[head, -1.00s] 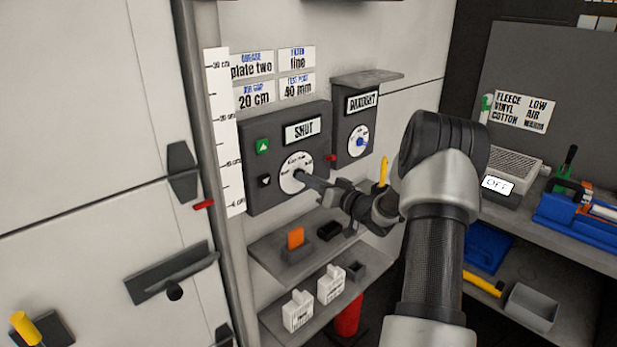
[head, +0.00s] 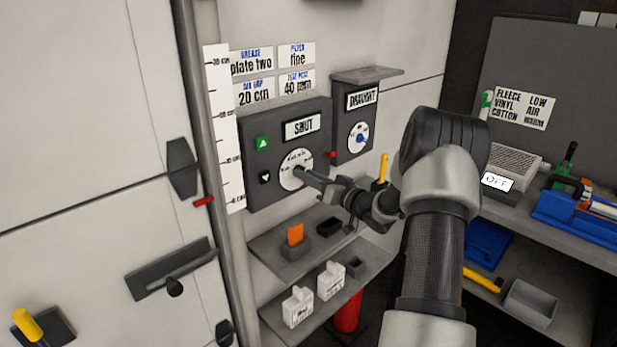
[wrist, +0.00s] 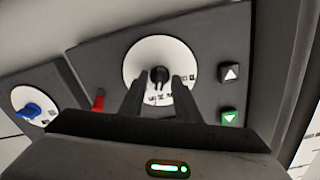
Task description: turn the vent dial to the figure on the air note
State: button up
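The vent dial (head: 288,181) is a white disc on a dark grey box whose display (head: 303,126) reads "SHUT". In the wrist view the dial (wrist: 135,62) has a black knob (wrist: 158,74) at its centre. Its small markings are too blurred to read. The air note (head: 254,93) on the wall above reads "20 cm", its blue heading looking like "AIR GAP". My gripper (head: 305,174) reaches the dial from the right. In the wrist view its fingers (wrist: 159,84) are apart, one on each side of the knob, with visible gaps.
A green up button (head: 262,143) and a dark down button (head: 265,178) sit left of the dial. A draught box (head: 351,120) with a blue-knobbed dial is at the right. A vertical cm scale (head: 222,130) stands at the left.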

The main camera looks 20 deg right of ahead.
jog(key=v, duration=1.7)
jog(key=shift+s, duration=0.15)
